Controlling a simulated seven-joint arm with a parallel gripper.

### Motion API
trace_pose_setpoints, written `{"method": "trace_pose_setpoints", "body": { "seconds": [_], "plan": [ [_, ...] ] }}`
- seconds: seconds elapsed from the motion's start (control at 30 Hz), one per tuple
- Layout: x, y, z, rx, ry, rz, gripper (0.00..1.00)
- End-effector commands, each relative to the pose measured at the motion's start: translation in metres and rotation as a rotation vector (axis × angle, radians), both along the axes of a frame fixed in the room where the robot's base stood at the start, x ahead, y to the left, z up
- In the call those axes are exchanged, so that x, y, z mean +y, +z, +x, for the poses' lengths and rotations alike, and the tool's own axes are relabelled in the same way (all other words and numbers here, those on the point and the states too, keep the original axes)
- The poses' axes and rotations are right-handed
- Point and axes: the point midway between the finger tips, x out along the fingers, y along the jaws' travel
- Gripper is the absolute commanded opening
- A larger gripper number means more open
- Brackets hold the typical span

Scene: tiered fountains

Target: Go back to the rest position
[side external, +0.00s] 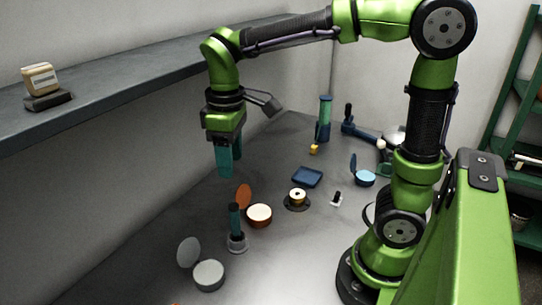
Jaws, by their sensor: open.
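My gripper (224,168) is at the end of my green arm and points straight down, high above the left part of the grey table. Its teal fingers overlap each other from this side, and nothing shows held between them. Below and to the right of it are a round container with an upright orange lid (244,197) and a dark-handled tool standing in a small grey holder (237,242). My gripper looks apart from both.
A grey shelf (150,72) runs along the left wall, bearing a beige block (40,79). The table holds a grey lidded tin (209,276), a blue tray (307,177), a brass-topped round piece (297,199), a blue-lidded tin (365,178) and a teal cylinder (324,119).

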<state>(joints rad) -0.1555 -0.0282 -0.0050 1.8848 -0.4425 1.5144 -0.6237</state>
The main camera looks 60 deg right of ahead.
Motion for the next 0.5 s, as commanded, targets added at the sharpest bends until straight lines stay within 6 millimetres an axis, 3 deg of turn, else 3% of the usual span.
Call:
{"method": "trace_pose_setpoints", "body": {
  "seconds": [0.17,0.5],
  "plan": [
    [0.003,-0.011,-0.004,-0.060,-0.126,0.040,0.55],
    [-0.006,-0.003,-0.059,-0.369,-0.546,0.286,0.55]
  ]
}}
